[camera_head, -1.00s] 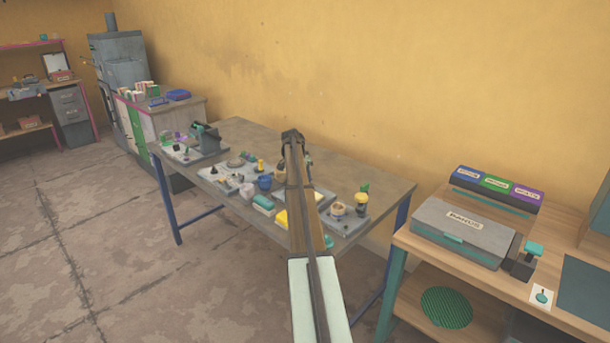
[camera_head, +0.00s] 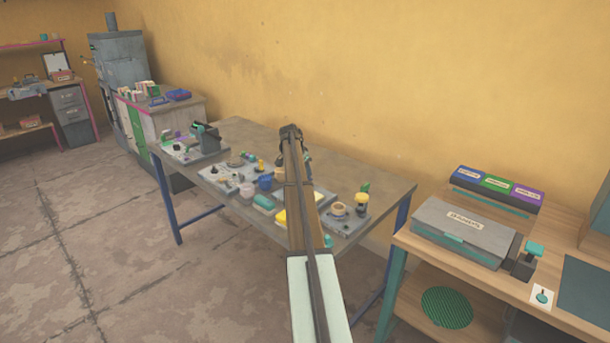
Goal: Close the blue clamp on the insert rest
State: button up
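My arm reaches out over the grey worktable (camera_head: 365,181) in the middle of the view. Several small fixtures and parts sit on the table. A small blue item (camera_head: 265,183) stands left of my arm, but I cannot tell whether it is the blue clamp. I cannot pick out the insert rest or say whether the clamp is open or closed. A small teal piece (camera_head: 328,241) shows just right of my arm at the table's front edge.
A dark upright device with a teal top (camera_head: 207,138) stands at the table's far left. A green block (camera_head: 264,201) lies near the front edge. A wooden bench (camera_head: 407,239) with a grey box (camera_head: 463,236) stands on the right. The table's back right is clear.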

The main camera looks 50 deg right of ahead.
jog(key=v, duration=1.1)
jog(key=shift+r, duration=0.15)
jog(key=shift+w+a, duration=0.1)
jog(key=shift+a, duration=0.1)
